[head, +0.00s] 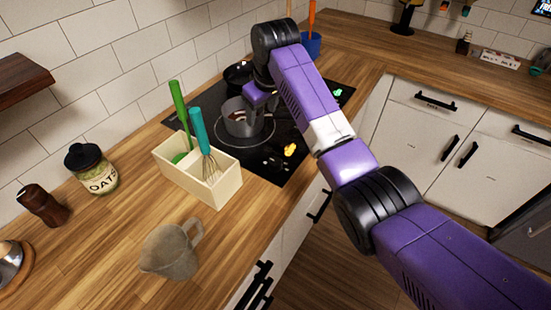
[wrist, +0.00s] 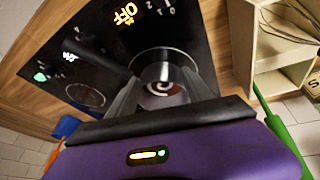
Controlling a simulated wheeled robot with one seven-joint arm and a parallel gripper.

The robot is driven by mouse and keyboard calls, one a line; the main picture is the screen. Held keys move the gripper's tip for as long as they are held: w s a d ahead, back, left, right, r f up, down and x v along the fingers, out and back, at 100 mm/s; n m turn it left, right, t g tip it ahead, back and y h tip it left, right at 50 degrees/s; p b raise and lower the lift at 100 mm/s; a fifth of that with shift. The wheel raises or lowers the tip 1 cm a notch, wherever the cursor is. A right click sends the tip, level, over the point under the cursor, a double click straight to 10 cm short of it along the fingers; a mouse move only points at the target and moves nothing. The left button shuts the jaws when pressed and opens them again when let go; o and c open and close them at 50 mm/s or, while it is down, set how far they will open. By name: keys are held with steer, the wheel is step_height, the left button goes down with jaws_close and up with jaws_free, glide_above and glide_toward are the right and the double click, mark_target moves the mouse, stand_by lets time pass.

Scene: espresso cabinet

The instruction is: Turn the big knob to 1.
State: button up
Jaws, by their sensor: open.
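The black cooktop (head: 283,125) carries lit markings. A glowing yellow mark (head: 290,149) sits near its front edge with small white marks beside it. In the wrist view this mark reads OFF (wrist: 124,14), with white numerals (wrist: 165,8) nearby, cut by the top edge. I cannot make out the big knob clearly. A grey pot (head: 242,122) stands on a ringed burner. My gripper (head: 258,94) is above the pot, pointing down, away from the markings. In the wrist view my gripper (wrist: 162,82) is open, its fingers in front of the pot (wrist: 165,70).
A cream box (head: 215,185) with a whisk and green-handled utensil stands left of the cooktop. A grey jug (head: 170,250), oats jar (head: 90,168) and brown mill (head: 42,205) stand on the counter. A blue holder (head: 310,45) is behind. Counter between jar and jug is clear.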

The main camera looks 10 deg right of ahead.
mark_target(276, 161)
steer(key=s+f+g, duration=0.1)
steer(key=s, duration=0.1)
steer(key=s+d+f+g, duration=0.1)
steer(key=s, duration=0.2)
steer(key=s+f+g, duration=0.1)
steer(key=s+g, duration=0.1)
steer(key=shift+s+d+f+n+h, duration=0.3)
steer(key=shift+s+d+f+h, duration=0.05)
steer(key=shift+d+f+h, duration=0.05)
steer(key=shift+s+f, duration=0.15)
steer(key=shift+f, duration=0.1)
step_height(276, 161, down, 7)
steer(key=shift+f+p, duration=0.15)
steer(key=shift+p, duration=0.5)
jaws_close()
